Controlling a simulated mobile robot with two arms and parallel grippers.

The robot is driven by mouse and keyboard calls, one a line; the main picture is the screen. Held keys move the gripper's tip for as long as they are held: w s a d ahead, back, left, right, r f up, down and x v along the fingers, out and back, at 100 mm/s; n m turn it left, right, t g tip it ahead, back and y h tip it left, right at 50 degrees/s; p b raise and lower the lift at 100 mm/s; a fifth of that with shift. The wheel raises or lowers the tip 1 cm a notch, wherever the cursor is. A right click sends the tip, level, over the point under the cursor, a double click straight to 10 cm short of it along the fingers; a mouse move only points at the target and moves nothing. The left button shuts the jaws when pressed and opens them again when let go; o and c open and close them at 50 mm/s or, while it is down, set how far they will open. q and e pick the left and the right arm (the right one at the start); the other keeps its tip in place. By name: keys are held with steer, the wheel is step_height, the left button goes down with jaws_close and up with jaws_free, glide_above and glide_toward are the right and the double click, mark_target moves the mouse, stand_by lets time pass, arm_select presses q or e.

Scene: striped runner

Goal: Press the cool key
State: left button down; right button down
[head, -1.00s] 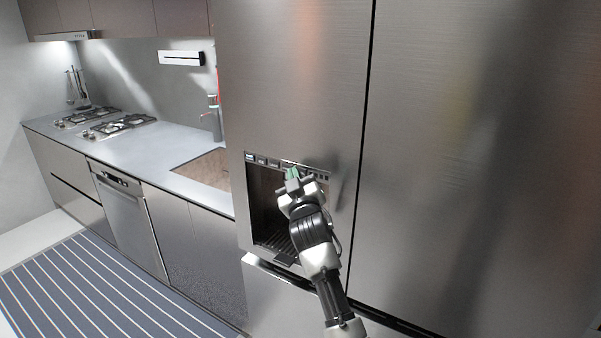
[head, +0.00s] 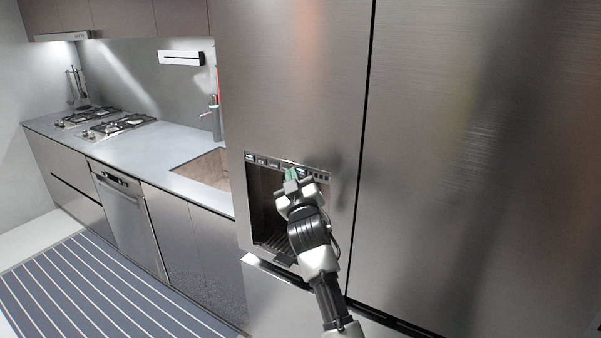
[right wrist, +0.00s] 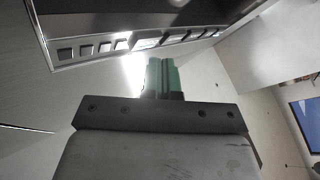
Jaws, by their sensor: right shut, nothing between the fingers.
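The fridge's dispenser panel (head: 262,161) carries a row of small keys above a dark recess. The row also shows in the right wrist view (right wrist: 90,48), running along a bright metal strip. I cannot read the labels, so I cannot tell which one is the cool key. My right gripper (head: 291,174) is shut and empty, with its green fingertips just in front of the keys right of the row's middle. In the right wrist view the closed fingertips (right wrist: 162,74) point at the strip, with a small gap seeming to remain. My left gripper is not in view.
The fridge door (head: 460,150) fills the right side. The dispenser recess (head: 262,205) lies below the keys. A counter (head: 150,150) with sink and gas hob runs to the left, above a striped runner (head: 85,290) on the floor.

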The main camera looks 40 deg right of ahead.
steer(key=shift+s+a, duration=0.1)
steer(key=shift+a, duration=0.1)
steer(key=a, duration=0.1)
steer(key=s+a, duration=0.1)
steer(key=a, duration=0.1)
steer(key=s+a, duration=0.1)
steer(key=shift+a, duration=0.3)
stand_by(0.9)
